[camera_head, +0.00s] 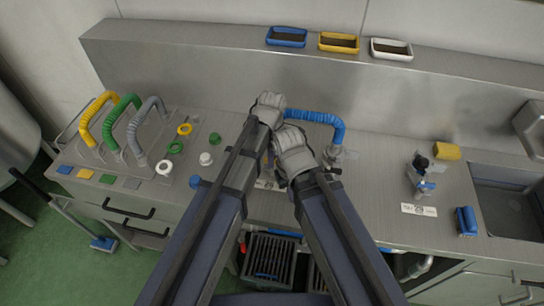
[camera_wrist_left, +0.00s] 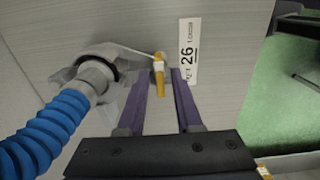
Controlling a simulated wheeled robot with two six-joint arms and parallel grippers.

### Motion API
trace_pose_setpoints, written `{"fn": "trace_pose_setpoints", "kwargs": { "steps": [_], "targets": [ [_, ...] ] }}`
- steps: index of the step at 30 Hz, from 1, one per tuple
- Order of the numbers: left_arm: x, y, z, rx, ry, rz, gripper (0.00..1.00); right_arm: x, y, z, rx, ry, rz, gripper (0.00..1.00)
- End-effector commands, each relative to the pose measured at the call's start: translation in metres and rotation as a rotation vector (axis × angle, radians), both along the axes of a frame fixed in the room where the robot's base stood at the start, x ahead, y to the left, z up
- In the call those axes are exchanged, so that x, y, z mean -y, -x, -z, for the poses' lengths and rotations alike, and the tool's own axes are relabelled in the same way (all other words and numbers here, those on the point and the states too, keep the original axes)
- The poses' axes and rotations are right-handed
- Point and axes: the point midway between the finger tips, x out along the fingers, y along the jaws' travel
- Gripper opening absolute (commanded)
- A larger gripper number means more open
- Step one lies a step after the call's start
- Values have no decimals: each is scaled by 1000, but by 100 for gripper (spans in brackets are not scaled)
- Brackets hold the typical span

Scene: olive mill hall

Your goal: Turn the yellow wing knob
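The yellow wing knob (camera_wrist_left: 159,66) shows in the left wrist view, on a small metal stem against the grey steel surface. My left gripper (camera_wrist_left: 157,80) is open, its two purple fingers apart on either side of the knob, with gaps showing at both sides. In the head view my left gripper (camera_head: 266,165) is largely hidden between my two forearms, and I cannot make out the knob there. My right arm comes in from the right beside it; its gripper fingers are hidden.
A blue ribbed hose (camera_wrist_left: 48,130) with a metal fitting (camera_wrist_left: 97,73) lies close left of the fingers. A white label reading 26 (camera_wrist_left: 189,50) is right of the knob.

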Motion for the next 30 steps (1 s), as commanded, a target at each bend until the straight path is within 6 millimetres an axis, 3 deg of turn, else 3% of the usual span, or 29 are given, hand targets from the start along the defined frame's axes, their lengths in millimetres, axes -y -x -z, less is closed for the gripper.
{"fn": "trace_pose_setpoints", "kwargs": {
  "steps": [14,30],
  "targets": [
    [0,0,-5,0,0,1,42,0,0,-6,0,0,0,0],
    [0,0,-68,0,0,1,42,0,0,-68,0,0,-2,0]
  ]
}}
